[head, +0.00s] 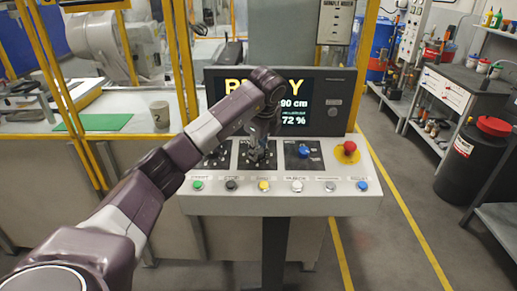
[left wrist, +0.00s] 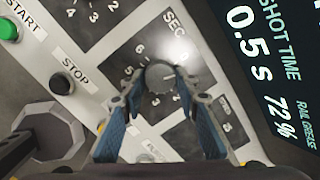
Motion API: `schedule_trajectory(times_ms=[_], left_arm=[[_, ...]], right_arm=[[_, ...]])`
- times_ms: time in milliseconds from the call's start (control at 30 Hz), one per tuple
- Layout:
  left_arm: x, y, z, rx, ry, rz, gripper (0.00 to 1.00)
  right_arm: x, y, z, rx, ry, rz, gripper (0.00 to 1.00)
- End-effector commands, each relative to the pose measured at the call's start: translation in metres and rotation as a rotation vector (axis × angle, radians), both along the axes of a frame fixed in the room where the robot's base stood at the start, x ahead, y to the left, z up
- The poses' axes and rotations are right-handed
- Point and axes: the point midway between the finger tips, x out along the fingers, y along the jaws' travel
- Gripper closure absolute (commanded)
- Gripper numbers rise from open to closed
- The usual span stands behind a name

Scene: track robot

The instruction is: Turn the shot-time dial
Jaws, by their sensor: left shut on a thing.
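The shot-time dial (left wrist: 160,75) is a round grey knob on a dark plate marked SEC, with numbers around it. My left gripper (left wrist: 164,80) has its blue fingers on both sides of the knob and is shut on it. In the head view my left gripper (head: 258,150) reaches down to the middle plate (head: 243,164) of the console and largely hides the dial. The screen (left wrist: 272,70) in the left wrist view reads SHOT TIME 0.5 s. My right gripper is in neither view.
A blue knob (head: 304,151) and a red emergency button (head: 349,147) on yellow sit right of the dial. A row of coloured buttons, with a green one (head: 198,185) at its left end, runs along the console's front. My left forearm hides part of the display (head: 322,95).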

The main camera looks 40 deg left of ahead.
Motion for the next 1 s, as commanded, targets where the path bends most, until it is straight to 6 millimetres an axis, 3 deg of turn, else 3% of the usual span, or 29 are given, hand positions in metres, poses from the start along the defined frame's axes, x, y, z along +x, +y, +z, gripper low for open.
schedule_trajectory(times_ms=[67,100,233,500,633,1000], left_arm=[[0.001,0.001,0.002,0.001,-0.004,0.000,0.95],[0.001,0.001,0.002,0.001,-0.004,0.000,0.67],[0.001,0.000,0.001,0.001,-0.003,-0.001,0.53],[0.000,0.000,0.001,0.000,-0.002,-0.001,0.53],[-0.002,-0.003,0.010,-0.001,-0.004,-0.001,0.53],[-0.022,-0.024,0.084,0.001,-0.008,-0.002,0.53]], right_arm=[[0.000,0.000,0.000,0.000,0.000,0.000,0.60],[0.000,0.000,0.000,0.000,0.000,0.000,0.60],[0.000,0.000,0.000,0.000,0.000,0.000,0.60],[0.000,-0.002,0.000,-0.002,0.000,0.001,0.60],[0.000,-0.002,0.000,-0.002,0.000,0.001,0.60],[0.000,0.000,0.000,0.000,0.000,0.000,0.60]])
